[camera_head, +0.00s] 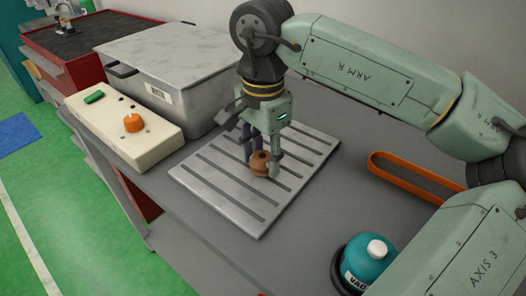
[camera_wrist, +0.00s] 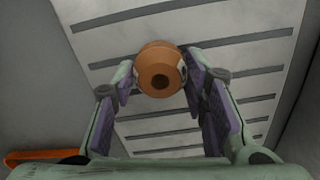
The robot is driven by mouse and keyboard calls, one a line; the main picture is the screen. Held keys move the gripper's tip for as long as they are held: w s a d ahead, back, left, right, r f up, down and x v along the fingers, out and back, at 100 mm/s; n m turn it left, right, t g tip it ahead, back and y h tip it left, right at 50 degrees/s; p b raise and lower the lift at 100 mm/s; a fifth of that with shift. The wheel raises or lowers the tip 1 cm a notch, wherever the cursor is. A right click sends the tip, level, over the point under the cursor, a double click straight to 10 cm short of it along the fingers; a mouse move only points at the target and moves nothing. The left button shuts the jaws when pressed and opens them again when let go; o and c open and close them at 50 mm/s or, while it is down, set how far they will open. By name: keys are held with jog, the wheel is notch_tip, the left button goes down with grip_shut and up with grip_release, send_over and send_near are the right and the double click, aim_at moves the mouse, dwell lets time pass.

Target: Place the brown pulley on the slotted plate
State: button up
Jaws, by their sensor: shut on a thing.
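The brown pulley (camera_head: 259,164) is a small spool shape with a hole in its middle. It is held between the fingers of my gripper (camera_head: 262,168), over the middle of the slotted plate (camera_head: 212,183). In the wrist view the pulley (camera_wrist: 160,72) sits between the two purple-padded fingertips of my gripper (camera_wrist: 160,76), its hole facing the camera. The slotted plate (camera_wrist: 115,47) fills the background there. I cannot tell whether the pulley's underside touches the plate.
A grey lidded box (camera_head: 175,65) and a cream control panel (camera_head: 115,124) with an orange knob stand left of the plate. The grey bench front is clear.

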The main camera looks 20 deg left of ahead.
jog(key=shift+f, duration=0.2)
jog(key=o, duration=1.2)
jog(key=shift+c, duration=0.2)
notch_tip(320, 180, up, 12)
jog(key=shift+r+b, duration=0.2)
jog(key=shift+b, duration=0.15)
